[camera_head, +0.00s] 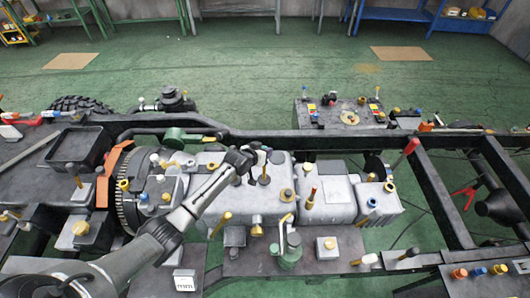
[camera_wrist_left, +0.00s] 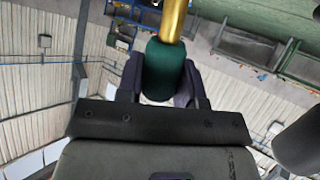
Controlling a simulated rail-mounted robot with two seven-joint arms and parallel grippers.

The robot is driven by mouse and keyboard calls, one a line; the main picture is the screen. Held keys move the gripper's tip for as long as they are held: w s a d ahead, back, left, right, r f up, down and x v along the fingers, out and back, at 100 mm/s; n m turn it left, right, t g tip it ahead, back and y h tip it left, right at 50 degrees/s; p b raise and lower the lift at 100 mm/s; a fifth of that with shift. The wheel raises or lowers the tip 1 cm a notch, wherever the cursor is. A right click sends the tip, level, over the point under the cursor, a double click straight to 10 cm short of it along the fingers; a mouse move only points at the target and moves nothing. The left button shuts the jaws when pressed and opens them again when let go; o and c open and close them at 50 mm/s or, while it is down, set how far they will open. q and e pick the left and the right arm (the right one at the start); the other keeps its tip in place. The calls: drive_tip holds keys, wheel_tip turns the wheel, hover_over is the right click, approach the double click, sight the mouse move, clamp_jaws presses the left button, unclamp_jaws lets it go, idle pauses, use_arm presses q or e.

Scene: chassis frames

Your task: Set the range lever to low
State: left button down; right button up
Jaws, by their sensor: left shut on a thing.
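My left gripper (camera_head: 258,158) is above the grey gearbox housing (camera_head: 335,203) in the middle of the chassis. In the left wrist view, its two fingers (camera_wrist_left: 160,88) are shut on a dark green lever knob (camera_wrist_left: 164,65). A brass-coloured rod (camera_wrist_left: 174,18) runs from the knob toward the top of that view. In the head view the gripper mostly hides the knob. I cannot read any low or high marking, so the lever's setting cannot be told. My right gripper is not in view.
Black frame rails (camera_head: 330,140) run behind and at the right. Green floor (camera_head: 250,75) is open beyond the chassis.

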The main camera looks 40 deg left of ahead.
use_arm(q)
drive_tip(key=shift+s+a+f, duration=0.1)
drive_tip(key=shift+f, duration=0.1)
drive_tip(key=c, duration=1.2)
unclamp_jaws()
drive_tip(key=o, duration=0.4)
drive_tip(key=shift+r, duration=0.1)
drive_tip(key=shift+r, duration=0.1)
drive_tip(key=shift+s+r, duration=0.25)
drive_tip(key=shift+s, duration=0.15)
drive_tip(key=p+v, duration=0.1)
drive_tip(key=v, duration=1.1)
drive_tip(key=shift+s+r, duration=0.15)
drive_tip(key=shift+s, duration=0.1)
